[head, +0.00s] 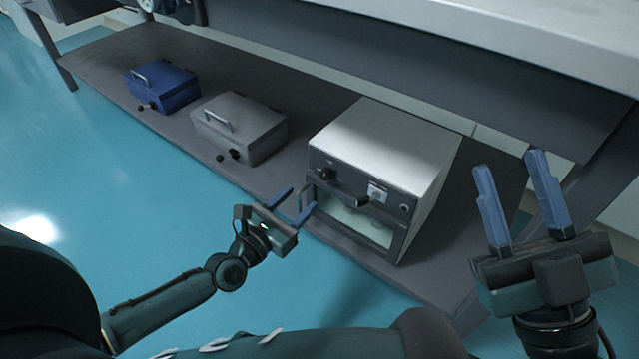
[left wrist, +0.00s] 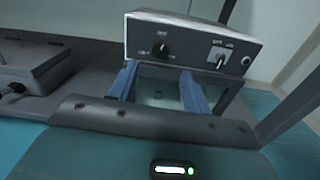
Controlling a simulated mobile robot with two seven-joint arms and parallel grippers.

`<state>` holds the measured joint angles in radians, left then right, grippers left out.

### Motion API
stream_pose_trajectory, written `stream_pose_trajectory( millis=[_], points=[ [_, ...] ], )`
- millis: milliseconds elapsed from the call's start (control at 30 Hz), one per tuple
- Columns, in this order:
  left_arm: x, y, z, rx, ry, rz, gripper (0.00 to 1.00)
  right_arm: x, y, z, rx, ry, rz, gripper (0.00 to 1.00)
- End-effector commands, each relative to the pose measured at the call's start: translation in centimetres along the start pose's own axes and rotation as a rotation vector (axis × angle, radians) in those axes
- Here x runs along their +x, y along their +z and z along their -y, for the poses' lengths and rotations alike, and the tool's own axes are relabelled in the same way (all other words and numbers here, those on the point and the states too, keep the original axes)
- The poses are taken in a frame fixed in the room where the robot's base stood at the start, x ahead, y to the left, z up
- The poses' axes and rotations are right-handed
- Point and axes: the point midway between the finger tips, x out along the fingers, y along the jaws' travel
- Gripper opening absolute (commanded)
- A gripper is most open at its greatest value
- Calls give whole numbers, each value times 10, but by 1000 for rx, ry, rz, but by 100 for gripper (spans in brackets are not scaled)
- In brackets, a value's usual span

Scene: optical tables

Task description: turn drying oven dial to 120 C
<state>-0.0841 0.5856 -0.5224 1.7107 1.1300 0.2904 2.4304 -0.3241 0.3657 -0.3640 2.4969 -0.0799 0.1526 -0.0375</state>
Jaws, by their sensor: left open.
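The drying oven (head: 390,145) is a white box with a dark front panel and a glass window below, on the lower shelf. Its black round dial (head: 325,174) is at the panel's left; it also shows in the left wrist view (left wrist: 160,50), with markings around it too small to read. My left gripper (head: 293,205) is open and empty, in front of the oven's left side. In the left wrist view its blue fingers (left wrist: 160,88) stand apart below the dial, in front of the window, not touching the dial. My right gripper (head: 510,162) is open and empty, right of the oven.
A black switch lever (left wrist: 219,61) on a pale plate and a small round button (left wrist: 246,60) sit right of the dial. A grey box (head: 240,125) and a blue box (head: 162,86) stand further left on the shelf (head: 95,62). The tabletop (head: 520,35) overhangs above.

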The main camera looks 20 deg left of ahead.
Motion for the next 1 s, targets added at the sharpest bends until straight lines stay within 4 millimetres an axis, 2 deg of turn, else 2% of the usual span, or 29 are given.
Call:
stream_pose_trajectory(
  millis=[33,200,400,600,833,1000],
  points=[
    [13,-1,0,-2,2,4,49,0,-1,0,-12,-2,-17,36],
    [48,-1,0,-2,2,4,49,2,-7,-2,-44,-8,-67,36],
    [75,-1,0,0,1,1,49,4,-13,-3,-73,-13,-113,36],
    [84,0,0,1,0,0,49,5,-17,-4,-84,-13,-133,36],
    [84,0,0,0,0,0,49,5,-18,-4,-85,-14,-133,36],
    [83,0,0,0,0,-1,35,5,-18,-4,-85,-14,-133,36]
  ],
)
